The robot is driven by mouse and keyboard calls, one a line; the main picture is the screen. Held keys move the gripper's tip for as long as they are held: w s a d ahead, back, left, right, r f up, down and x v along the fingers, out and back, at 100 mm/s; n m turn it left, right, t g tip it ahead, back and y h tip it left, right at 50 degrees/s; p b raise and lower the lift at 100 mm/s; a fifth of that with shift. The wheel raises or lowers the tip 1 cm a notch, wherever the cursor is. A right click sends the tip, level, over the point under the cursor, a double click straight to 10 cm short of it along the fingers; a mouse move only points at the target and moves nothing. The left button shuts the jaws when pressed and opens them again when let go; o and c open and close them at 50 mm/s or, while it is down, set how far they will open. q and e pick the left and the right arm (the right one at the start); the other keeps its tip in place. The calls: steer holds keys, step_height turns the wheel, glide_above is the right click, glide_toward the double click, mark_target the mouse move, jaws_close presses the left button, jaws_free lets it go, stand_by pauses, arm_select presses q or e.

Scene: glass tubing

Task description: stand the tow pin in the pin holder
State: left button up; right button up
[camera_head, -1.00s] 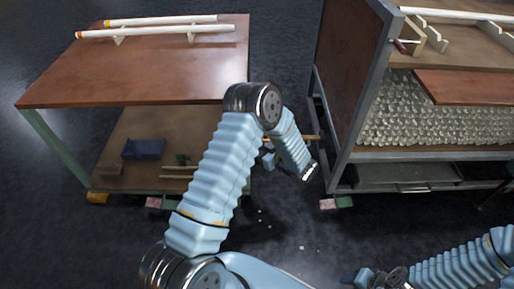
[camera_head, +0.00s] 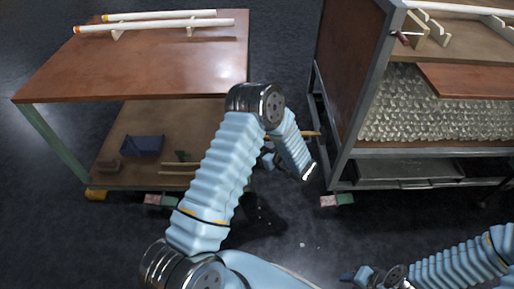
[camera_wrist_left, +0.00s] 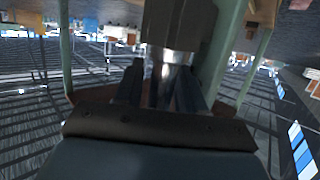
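I cannot clearly pick out the tow pin or the pin holder. My left gripper (camera_head: 268,161) hangs low between the two carts, partly hidden behind my left forearm. In the left wrist view its two dark fingers (camera_wrist_left: 160,88) stand apart. A dark block with a shiny metal neck (camera_wrist_left: 176,62) shows at and beyond the fingertips; whether they grip it is unclear. In the head view a thin orange-brown bar (camera_head: 305,134) sticks out beside the left gripper, its other end hidden by my arm. My right gripper (camera_head: 356,274) is low at the bottom right, its fingers too small to read.
The left cart (camera_head: 170,70) carries white tubes on top; its lower shelf (camera_head: 125,125) holds a blue bin (camera_head: 142,146), a small green thing (camera_head: 181,156) and thin rods (camera_head: 178,168). The right cart (camera_head: 345,100) holds stacked glass tubing (camera_head: 430,110). Dark floor lies between.

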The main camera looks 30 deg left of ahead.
arm_select(q)
steer(key=shift+o, duration=1.3)
steer(key=shift+s, duration=0.1)
steer(key=shift+d, duration=0.3)
steer(key=v, duration=1.3)
steer(key=shift+r+p, duration=0.2)
steer(key=shift+p, duration=0.15)
arm_select(e)
steer(key=shift+w+d+r, duration=0.2)
steer(key=shift+d+r, duration=0.2)
steer(key=shift+d, duration=0.05)
arm_select(q)
steer(key=shift+d, duration=0.1)
